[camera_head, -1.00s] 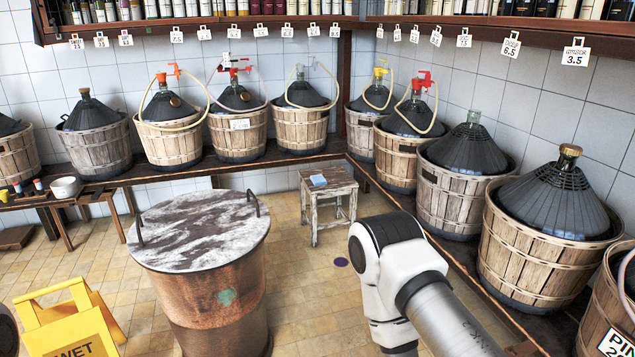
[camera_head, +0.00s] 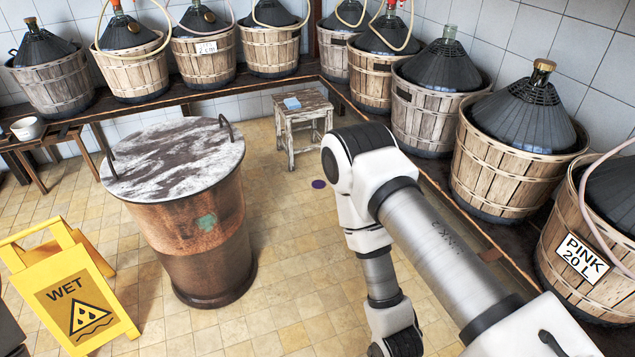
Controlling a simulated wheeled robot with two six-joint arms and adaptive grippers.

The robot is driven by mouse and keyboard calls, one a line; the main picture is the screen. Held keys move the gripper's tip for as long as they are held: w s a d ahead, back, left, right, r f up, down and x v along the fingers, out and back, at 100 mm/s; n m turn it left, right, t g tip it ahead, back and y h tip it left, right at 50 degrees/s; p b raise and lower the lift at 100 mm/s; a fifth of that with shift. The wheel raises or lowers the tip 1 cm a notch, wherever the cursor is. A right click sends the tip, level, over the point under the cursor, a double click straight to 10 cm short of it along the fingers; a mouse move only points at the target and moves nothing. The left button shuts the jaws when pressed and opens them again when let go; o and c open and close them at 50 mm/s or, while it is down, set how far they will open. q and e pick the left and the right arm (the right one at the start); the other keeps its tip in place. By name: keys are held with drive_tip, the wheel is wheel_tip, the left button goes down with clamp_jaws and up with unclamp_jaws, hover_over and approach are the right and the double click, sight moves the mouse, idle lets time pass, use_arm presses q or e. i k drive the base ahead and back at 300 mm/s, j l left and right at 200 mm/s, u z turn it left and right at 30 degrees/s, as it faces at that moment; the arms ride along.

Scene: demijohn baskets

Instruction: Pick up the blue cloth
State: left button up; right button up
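The blue cloth (camera_head: 292,103) is a small light-blue folded piece lying on top of a worn wooden stool (camera_head: 304,115) near the back shelf. My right arm comes in from the lower right and bends downward in front of the stool, apart from it. Its gripper is below the picture's bottom edge or hidden, so its fingers do not show. My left gripper is not in view. Nothing is seen touching the cloth.
A copper vat (camera_head: 207,230) with a grey lid stands left of the stool. A yellow wet-floor sign (camera_head: 75,290) stands at lower left. Basketed demijohns (camera_head: 520,150) line the shelves behind and right. Tiled floor (camera_head: 290,230) is clear between vat and arm.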

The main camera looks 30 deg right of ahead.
sight(291, 103)
drive_tip(key=i+l+z, duration=0.35)
drive_tip(key=i+l, duration=0.2)
drive_tip(key=i, duration=0.65)
drive_tip(key=i+l+z, duration=0.35)
drive_tip(key=i, duration=0.9)
drive_tip(key=i+j+z, duration=0.25)
drive_tip(key=i+z, duration=0.15)
drive_tip(key=i, duration=0.85)
drive_tip(key=i+j+z, duration=0.2)
drive_tip(key=i+j, duration=0.85)
drive_tip(key=i, duration=0.15)
